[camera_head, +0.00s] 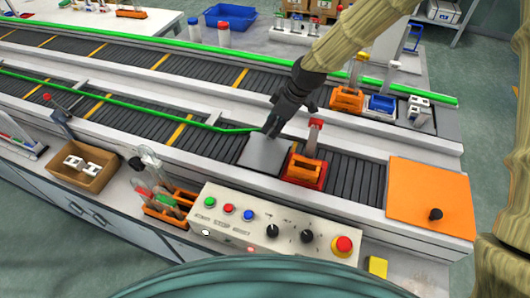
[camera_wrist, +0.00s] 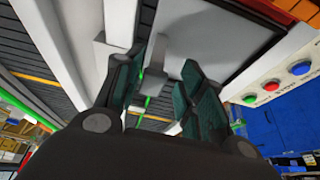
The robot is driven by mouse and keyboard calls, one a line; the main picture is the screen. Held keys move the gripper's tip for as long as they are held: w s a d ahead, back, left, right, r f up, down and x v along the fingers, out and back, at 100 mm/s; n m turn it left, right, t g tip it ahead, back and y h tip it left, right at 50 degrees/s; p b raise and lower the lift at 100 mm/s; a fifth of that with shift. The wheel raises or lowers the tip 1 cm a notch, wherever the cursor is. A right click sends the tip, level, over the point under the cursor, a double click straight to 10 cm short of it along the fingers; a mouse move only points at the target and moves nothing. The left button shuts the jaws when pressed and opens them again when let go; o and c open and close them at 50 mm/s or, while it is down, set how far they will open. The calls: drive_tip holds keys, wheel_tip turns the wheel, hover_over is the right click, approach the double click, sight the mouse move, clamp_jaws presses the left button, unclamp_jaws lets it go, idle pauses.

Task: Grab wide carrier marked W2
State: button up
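My gripper (camera_head: 272,124) is over the near conveyor, just above a flat grey plate (camera_head: 264,156). In the wrist view my gripper (camera_wrist: 160,92) has its fingers apart, with a grey upright piece (camera_wrist: 150,80) showing in the gap; I cannot tell whether they touch it. An orange-and-red carrier (camera_head: 304,172) with a red-capped tube (camera_head: 315,135) sits right of the plate. An orange carrier (camera_head: 347,101), a blue one (camera_head: 381,105) and a white one (camera_head: 418,109) stand on the far conveyor. No W2 marking is readable, so I cannot tell which carrier bears it.
A control panel (camera_head: 260,228) with buttons stands in front of the near conveyor. An orange plate (camera_head: 430,195) with a black knob covers its right end. A brown box (camera_head: 92,180) with white pieces and an orange rack (camera_head: 165,215) are at left. A green rail (camera_head: 120,100) runs along the belt.

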sight(267, 138)
drive_tip(key=f, duration=0.1)
drive_tip(key=w+a+f+p, duration=0.1)
drive_tip(key=shift+w+a+f+p, duration=0.1)
drive_tip(key=shift+a+f+p, duration=0.2)
drive_tip(key=shift+f, duration=0.1)
drive_tip(key=shift+w+a+f, duration=0.1)
drive_tip(key=shift+a+f, duration=0.1)
drive_tip(key=shift+f, duration=0.5)
drive_tip(key=shift+c, duration=0.4)
clamp_jaws()
drive_tip(key=shift+r, duration=0.1)
